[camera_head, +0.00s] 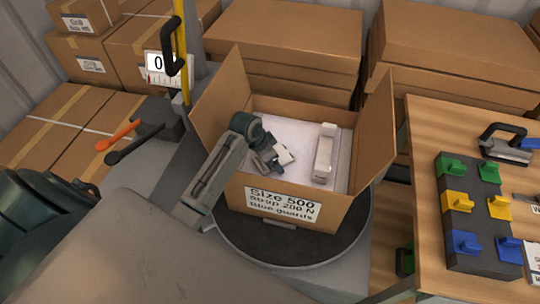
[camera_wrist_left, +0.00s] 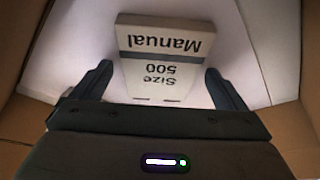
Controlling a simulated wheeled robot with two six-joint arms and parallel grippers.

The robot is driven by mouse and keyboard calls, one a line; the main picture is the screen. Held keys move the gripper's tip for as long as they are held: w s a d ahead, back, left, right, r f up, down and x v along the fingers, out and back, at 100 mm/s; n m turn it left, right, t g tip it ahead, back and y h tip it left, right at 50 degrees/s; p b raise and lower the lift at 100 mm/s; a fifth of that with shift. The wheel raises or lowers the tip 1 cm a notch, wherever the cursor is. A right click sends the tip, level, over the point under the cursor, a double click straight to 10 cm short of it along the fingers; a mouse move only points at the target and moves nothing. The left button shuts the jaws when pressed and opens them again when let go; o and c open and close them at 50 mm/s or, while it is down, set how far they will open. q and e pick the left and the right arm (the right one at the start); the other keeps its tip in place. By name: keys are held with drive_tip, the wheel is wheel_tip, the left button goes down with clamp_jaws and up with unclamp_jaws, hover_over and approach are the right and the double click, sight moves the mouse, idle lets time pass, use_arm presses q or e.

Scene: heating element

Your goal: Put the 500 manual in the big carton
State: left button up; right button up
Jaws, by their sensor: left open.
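The big carton (camera_head: 234,199) stands open on a round dark turntable (camera_head: 290,252), with its front label reading Size 500, Strap 200 N, Blue guards. My left gripper (camera_head: 272,158) reaches down inside it from the left. In the left wrist view the white manual (camera_wrist_left: 160,58), marked Manual Size 500, is upside down between the two open fingers (camera_wrist_left: 158,85). There are gaps on both sides of it. In the head view a small pale part of the manual (camera_head: 285,157) shows by the fingers. Its contact with the white carton lining is unclear. My right gripper is out of view.
A whitish long object (camera_head: 324,153) lies in the carton, right of my gripper. Raised flaps (camera_head: 375,130) flank the opening. A yellow post (camera_head: 181,50) stands behind left. A wooden table (camera_head: 425,235) at right holds a dark rack (camera_head: 480,225) of coloured parts.

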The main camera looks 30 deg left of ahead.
use_arm(q)
drive_tip(key=v, duration=1.2)
drive_tip(key=shift+b, duration=0.45)
drive_tip(key=shift+r, duration=0.1)
idle(0.5)
